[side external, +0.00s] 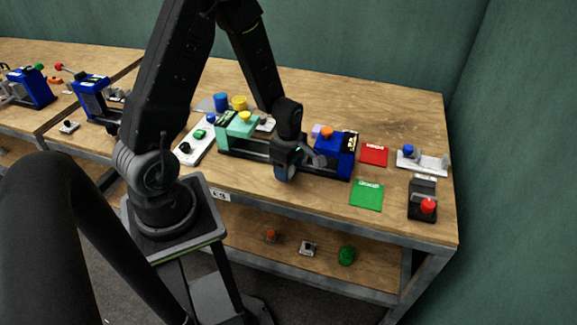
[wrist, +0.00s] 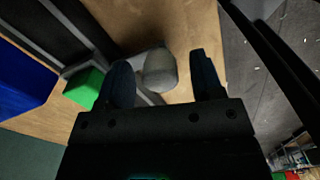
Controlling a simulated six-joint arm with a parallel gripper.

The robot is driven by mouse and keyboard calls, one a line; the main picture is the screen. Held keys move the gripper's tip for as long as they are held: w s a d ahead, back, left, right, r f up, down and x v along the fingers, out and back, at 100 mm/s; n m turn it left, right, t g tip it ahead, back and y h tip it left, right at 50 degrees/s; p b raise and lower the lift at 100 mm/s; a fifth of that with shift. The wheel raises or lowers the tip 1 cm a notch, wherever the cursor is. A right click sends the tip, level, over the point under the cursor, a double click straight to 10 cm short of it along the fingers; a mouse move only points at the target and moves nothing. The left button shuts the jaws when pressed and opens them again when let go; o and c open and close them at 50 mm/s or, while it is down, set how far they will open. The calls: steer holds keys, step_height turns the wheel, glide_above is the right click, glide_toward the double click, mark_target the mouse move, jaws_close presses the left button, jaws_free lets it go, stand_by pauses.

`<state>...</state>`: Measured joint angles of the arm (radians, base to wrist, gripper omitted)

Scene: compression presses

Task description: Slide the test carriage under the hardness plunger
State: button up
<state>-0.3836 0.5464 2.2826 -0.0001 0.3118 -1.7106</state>
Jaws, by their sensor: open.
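A bench device has black rails (side external: 258,152), a teal block (side external: 237,133) at its left and a blue block (side external: 340,155) with an orange knob at its right. I cannot tell for sure which part is the carriage or the plunger. My gripper (side external: 312,160) is low at the front of the device, near the blue block. In the wrist view my gripper (wrist: 160,85) is open, with a rounded grey knob (wrist: 160,70) between its fingers and a gap on the right side. Contact on the left cannot be told. The arm hides the device's middle.
A red mat (side external: 374,155) and a green mat (side external: 366,196) lie right of the device. A black box with a red button (side external: 427,206) stands at the bench's right front. A white control box (side external: 196,140) is at the left. Bare wood (side external: 270,190) lies in front.

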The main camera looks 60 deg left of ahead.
jaws_close()
steer(key=shift+w+d, duration=1.45)
steer(key=shift+w, duration=0.05)
jaws_free()
step_height(320, 180, up, 14)
steer(key=shift+f, duration=0.1)
